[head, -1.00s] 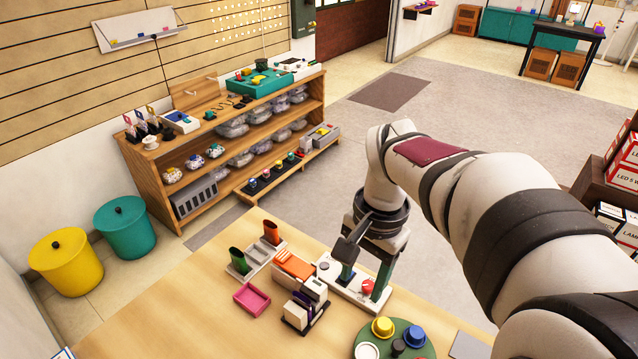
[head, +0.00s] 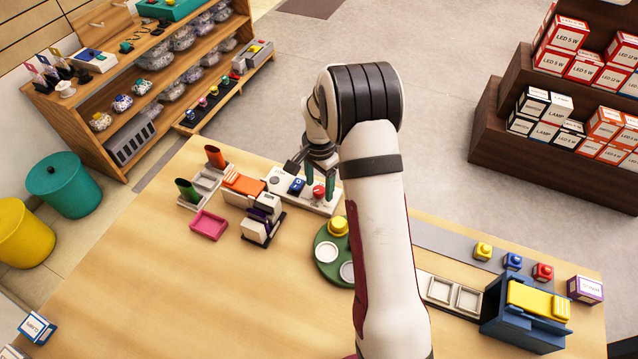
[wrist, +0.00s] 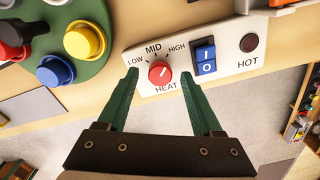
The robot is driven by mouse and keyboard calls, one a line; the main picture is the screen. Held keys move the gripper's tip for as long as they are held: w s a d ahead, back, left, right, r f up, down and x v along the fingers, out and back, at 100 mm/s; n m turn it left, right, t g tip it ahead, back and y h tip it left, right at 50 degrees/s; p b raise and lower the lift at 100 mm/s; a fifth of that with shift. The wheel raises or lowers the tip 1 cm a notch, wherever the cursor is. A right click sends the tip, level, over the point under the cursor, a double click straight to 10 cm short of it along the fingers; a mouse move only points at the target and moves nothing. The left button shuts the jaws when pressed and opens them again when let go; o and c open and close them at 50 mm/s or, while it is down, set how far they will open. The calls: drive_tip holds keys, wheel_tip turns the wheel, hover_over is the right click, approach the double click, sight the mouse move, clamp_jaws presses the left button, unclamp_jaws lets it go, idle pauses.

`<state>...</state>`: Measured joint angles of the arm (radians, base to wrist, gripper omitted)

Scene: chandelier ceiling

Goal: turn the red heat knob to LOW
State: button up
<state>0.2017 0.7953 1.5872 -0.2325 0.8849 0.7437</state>
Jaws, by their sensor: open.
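The red heat knob (wrist: 160,73) sits on a white control panel (wrist: 225,65) marked LOW, MID, HIGH and HEAT. A small pale mark shows on the knob's face, seemingly toward MID, but it is too small to be sure. In the head view the knob (head: 319,192) is beside my green fingers. My gripper (wrist: 160,76) is open in the wrist view, with one fingertip on each side of the knob and a gap to both. Whether the fingertips are down at the knob's height I cannot tell.
A blue rocker switch (wrist: 205,57) and a dark round HOT lamp (wrist: 250,41) are right of the knob. A green round tray (wrist: 95,68) with yellow and blue pieces lies to the left. Orange, pink and dark holders (head: 243,184) stand left of the panel in the head view.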

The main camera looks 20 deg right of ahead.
drive_tip(key=shift+f, duration=0.25)
drive_tip(key=shift+c, duration=0.4)
clamp_jaws()
